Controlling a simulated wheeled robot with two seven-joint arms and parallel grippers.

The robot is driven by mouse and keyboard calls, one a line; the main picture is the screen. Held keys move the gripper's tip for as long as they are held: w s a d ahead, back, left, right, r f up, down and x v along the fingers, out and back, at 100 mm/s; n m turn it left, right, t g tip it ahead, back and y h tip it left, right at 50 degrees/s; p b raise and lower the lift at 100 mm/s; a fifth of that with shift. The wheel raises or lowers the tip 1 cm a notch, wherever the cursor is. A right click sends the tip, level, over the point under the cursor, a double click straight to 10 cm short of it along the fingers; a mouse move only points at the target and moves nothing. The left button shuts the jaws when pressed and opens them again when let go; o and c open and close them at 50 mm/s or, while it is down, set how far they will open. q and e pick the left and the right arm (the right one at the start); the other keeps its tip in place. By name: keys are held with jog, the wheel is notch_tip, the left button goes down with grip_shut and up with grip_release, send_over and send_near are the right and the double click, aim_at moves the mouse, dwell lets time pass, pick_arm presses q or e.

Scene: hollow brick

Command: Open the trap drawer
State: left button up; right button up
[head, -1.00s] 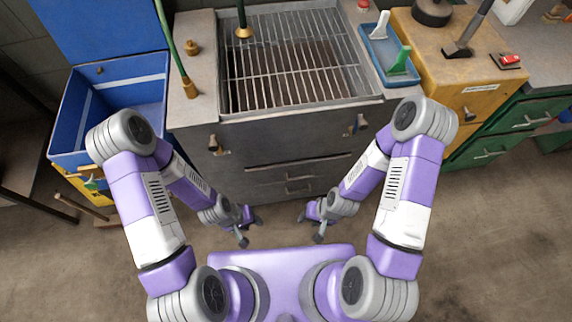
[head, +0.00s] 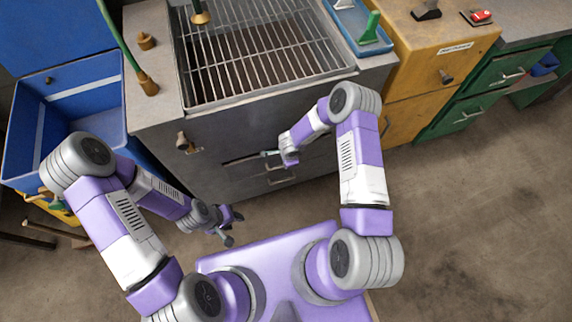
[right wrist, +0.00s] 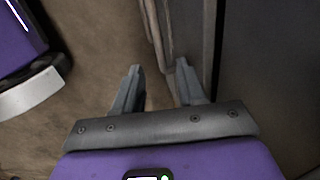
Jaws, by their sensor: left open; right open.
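The trap drawer appears to be the low drawer in the front of the grey grated unit (head: 185,163); a metal handle (head: 283,180) shows on that front. My right gripper (head: 268,154) is at this front, near a long horizontal slot or edge (head: 240,159), partly hidden by its own wrist. In the right wrist view my right gripper (right wrist: 160,75) is open, its fingers beside a pale edge of the dark front (right wrist: 155,30). I cannot tell if they touch it. My left gripper (head: 230,227) is open and empty, low in front of the unit.
A blue bin (head: 25,150) stands at the left. A yellow cabinet (head: 410,100) and green drawers (head: 465,110) stand at the right. The floor (head: 470,210) at the right is clear.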

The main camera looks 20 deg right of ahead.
jog(key=f+b, duration=0.1)
jog(key=f, duration=0.2)
jog(key=w+f+b, duration=0.1)
jog(key=f, duration=0.2)
jog(key=shift+w+f, duration=0.1)
jog(key=shift+f, duration=0.1)
grip_shut()
